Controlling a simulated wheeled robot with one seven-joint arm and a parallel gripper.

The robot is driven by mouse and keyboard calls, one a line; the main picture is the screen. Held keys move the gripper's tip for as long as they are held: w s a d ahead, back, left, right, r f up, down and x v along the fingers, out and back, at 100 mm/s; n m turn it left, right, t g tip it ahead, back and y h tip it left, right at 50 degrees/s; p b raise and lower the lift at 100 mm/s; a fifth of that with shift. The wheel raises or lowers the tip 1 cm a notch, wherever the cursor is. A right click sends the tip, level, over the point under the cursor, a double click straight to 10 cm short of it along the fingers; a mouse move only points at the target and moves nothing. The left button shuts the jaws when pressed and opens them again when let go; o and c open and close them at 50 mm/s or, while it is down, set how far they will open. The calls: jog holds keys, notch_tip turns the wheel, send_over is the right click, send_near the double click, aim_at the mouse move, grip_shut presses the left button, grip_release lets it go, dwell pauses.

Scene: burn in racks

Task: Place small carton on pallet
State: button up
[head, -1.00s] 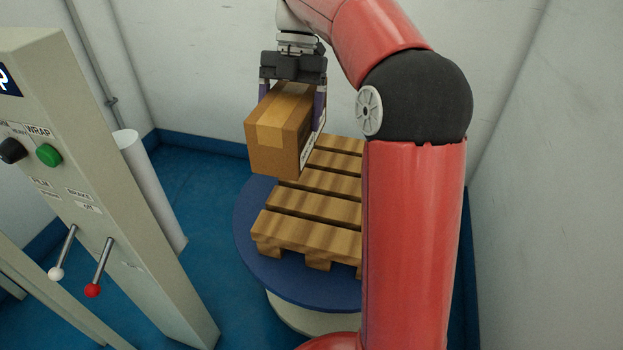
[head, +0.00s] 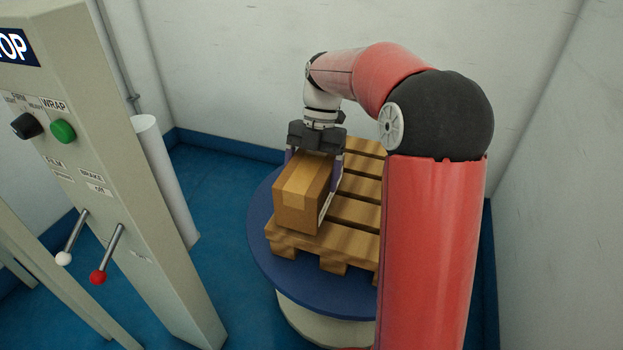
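The small carton (head: 301,196) is a brown box with a lighter tape strip. It is upright at the left side of the wooden pallet (head: 345,236), and its underside looks level with or very close to the slats; I cannot tell for sure whether it touches. My gripper (head: 315,170) comes from above with one finger on each side of the carton, shut on it. The pallet lies on a round blue turntable (head: 262,245). My arm hides the pallet's right part.
A grey control column (head: 120,180) stands at the left with a green button (head: 63,131), a black knob (head: 26,125) and two levers, one white-tipped (head: 64,258), one red-tipped (head: 98,277). A white roll (head: 165,180) stands behind it. Walls close the back and right.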

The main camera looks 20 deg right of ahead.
jog(key=shift+f, duration=0.55)
jog(key=shift+f, duration=0.1)
jog(key=o, duration=1.5)
jog(key=p+v, duration=0.3)
jog(key=v, duration=0.9)
jog(key=shift+s+p, duration=0.1)
jog(key=shift+p, duration=0.2)
jog(key=shift+s+a+r, duration=0.15)
jog(key=shift+r, duration=0.1)
jog(key=s+m, duration=0.1)
jog(key=m, duration=0.1)
jog(key=s+a+r+m+t+h, duration=0.1)
jog(key=s+m, duration=0.1)
jog(key=s+a+r+m+t, duration=0.1)
jog(key=s+m, duration=0.1)
jog(key=shift+s+a+h, duration=0.25)
jog(key=shift+h, duration=0.05)
jog(key=s+f+m+t, duration=0.2)
jog(key=s+m, duration=0.4)
jog(key=m, duration=0.1)
jog(key=s+f+m+t, duration=0.2)
jog(key=s+m+t, duration=0.1)
jog(key=s+m, duration=0.4)
jog(key=s+f+m+t+h, duration=0.1)
jog(key=s+f+m+t, duration=0.1)
jog(key=s+m, duration=0.5)
jog(key=shift+m, duration=0.9)
